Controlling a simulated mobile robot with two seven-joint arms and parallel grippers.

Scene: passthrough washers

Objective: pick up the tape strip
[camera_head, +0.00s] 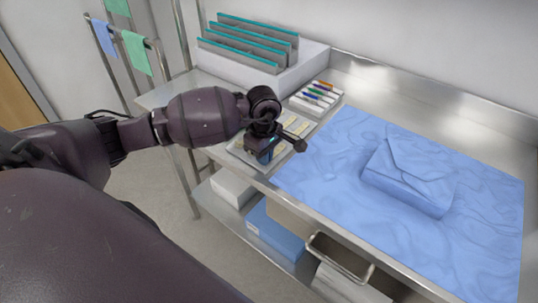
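Pale yellow tape strips (303,127) lie on a small light tray (239,156) near the left part of the steel counter. My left gripper (277,158) is over this tray, pointing down, and covers much of it. Strips show just right of and behind the gripper. The fingertips are small and dark against the tray, so I cannot tell whether they are open or touch a strip. My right gripper is not in view.
A white tray with coloured markers (318,96) is behind the gripper. Grey racks with teal edges (245,45) stand on a white block at the back. A blue wrapped pack (410,178) lies on a blue drape (320,165) at right. Boxes sit on the lower shelf.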

